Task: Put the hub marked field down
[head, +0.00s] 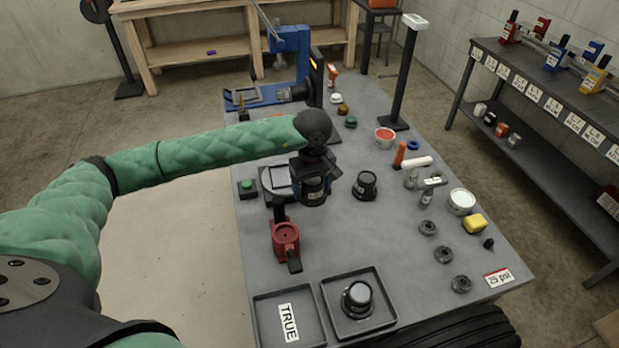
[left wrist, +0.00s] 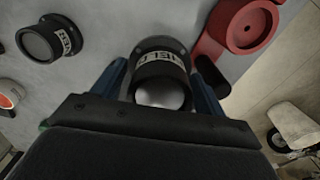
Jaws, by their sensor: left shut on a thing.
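My left gripper (head: 312,168) points down over the middle of the grey bench. It is shut on a dark hub (head: 314,194) with a pale label band. In the left wrist view the held hub (left wrist: 160,72) sits between the blue fingers, and its label appears to read FIELD. I cannot tell whether its base touches the bench. A similar dark hub (head: 366,184) stands just to its right; it also shows in the left wrist view (left wrist: 46,40), its label too small to read surely. My right gripper is not in view.
A red fixture (head: 286,238) stands in front of the held hub. At the bench's near end are a tray with a TRUE card (head: 288,322) and a tray (head: 335,284) holding another hub (head: 357,297). Several dark rings (head: 443,254) lie right.

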